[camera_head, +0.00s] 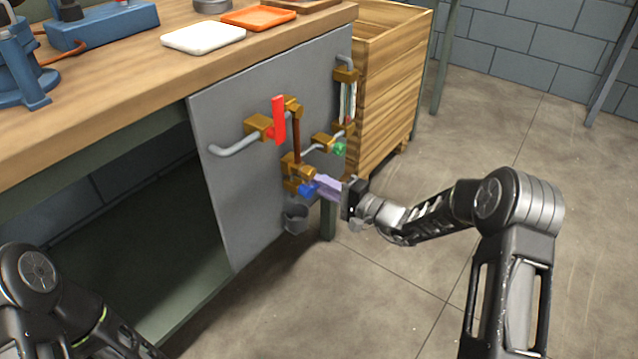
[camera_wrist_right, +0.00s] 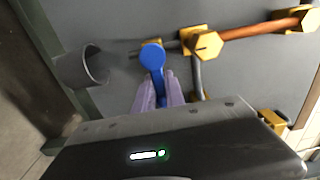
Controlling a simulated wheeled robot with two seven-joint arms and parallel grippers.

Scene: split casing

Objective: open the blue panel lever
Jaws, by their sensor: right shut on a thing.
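The blue lever (camera_head: 306,190) sits low on the grey panel (camera_head: 240,110), beside a brass fitting at the bottom of the copper pipe. My right gripper (camera_head: 322,187) is at the lever, its pale purple fingers reaching in from the right. In the right wrist view the blue lever (camera_wrist_right: 153,60) has a round head, and its stem runs down between the two fingers (camera_wrist_right: 158,92). The right gripper is shut on the lever. My left arm shows at the lower left of the head view, but its gripper is out of view.
A red lever (camera_head: 279,120) and a green handle (camera_head: 339,148) are on the same panel. A grey cup (camera_head: 295,218) is below the blue lever. A wooden crate (camera_head: 390,90) stands right of the panel. The workbench (camera_head: 130,75) holds trays and blue equipment. The floor at right is clear.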

